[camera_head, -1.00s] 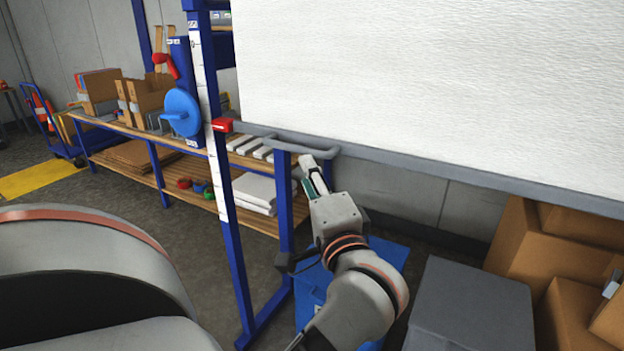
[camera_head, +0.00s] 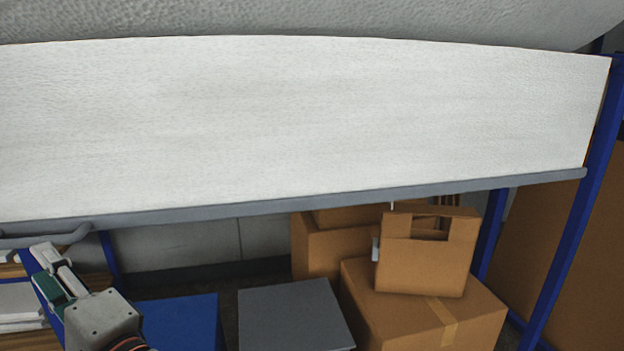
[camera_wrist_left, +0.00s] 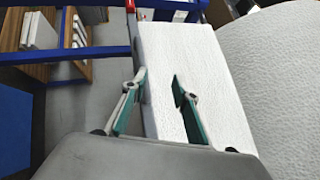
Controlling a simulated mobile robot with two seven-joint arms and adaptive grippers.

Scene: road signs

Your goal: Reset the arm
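My left gripper (camera_head: 55,272) shows at the lower left of the head view, below the lower rail of a large white board (camera_head: 300,130). In the left wrist view my left gripper (camera_wrist_left: 160,80) has its two green-lined fingers apart, with nothing held between them. The white board (camera_wrist_left: 185,60) lies beyond the fingers there; whether they touch it I cannot tell. My right gripper is in neither view.
A grey rail (camera_head: 330,203) runs under the board, with a bar handle (camera_head: 60,238) at its left. Below are a blue box (camera_head: 180,322), a grey box (camera_head: 292,315) and stacked cardboard boxes (camera_head: 425,265). A blue post (camera_head: 580,220) stands at right.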

